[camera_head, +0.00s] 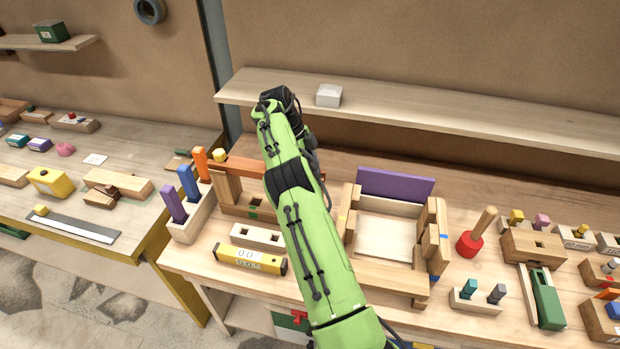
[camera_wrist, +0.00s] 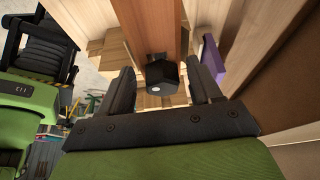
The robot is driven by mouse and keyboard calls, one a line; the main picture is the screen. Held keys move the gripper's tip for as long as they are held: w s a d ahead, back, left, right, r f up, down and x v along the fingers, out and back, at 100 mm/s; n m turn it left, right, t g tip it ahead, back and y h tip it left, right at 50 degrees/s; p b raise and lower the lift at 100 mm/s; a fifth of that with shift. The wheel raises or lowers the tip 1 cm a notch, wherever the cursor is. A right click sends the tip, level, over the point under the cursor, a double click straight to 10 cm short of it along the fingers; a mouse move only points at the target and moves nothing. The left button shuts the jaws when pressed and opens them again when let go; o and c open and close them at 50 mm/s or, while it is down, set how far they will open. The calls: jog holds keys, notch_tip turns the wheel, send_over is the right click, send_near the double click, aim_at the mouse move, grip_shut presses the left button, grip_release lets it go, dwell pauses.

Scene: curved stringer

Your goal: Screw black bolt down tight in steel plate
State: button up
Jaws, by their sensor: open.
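In the wrist view my gripper (camera_wrist: 161,70) is open, with one dark finger on each side of a black six-sided block (camera_wrist: 163,78) that looks like a bolt head. The block has a small pale dot on its face. I see space on both sides, and I cannot tell whether a finger touches it. A reddish-brown wooden bar (camera_wrist: 153,25) runs behind it. I cannot make out a steel plate or the bolt's shank. In the head view my green arm hides the bolt, and its dark end is near the back shelf.
A long shelf (camera_head: 450,122) with a small white box (camera_head: 329,95) runs behind the bench. A wooden frame (camera_head: 392,285) with a purple board (camera_head: 395,184) stands right of my arm. A yellow level (camera_head: 250,260) and a peg block (camera_head: 190,222) lie to its left.

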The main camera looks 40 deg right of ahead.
jog(key=n+b, duration=0.1)
jog(key=b, duration=0.1)
jog(key=n+t+b, duration=0.1)
jog(key=b, duration=0.2)
jog(key=shift+f+n+h, duration=0.3)
jog(key=shift+f+n, duration=0.1)
jog(key=shift+r+n, duration=0.35)
jog(key=shift+n, duration=0.15)
jog(key=n+b, duration=0.1)
jog(key=b, duration=0.1)
jog(key=n+t+b, duration=0.1)
jog(key=b, duration=0.1)
jog(key=shift+f, duration=0.25)
jog(key=shift+s+n+t+h+b, duration=0.15)
jog(key=shift+n+t+h+b, duration=0.2)
jog(key=shift+n+b, duration=0.45)
jog(key=shift+s+r+n+t+b, duration=0.15)
jog(key=shift+n+t+b, duration=0.3)
jog(key=shift+n+b, duration=0.55)
jog(key=shift+r+p, duration=0.1)
jog(key=shift+p, duration=0.25)
jog(key=shift+r+p, duration=0.2)
jog(key=shift+p, duration=0.4)
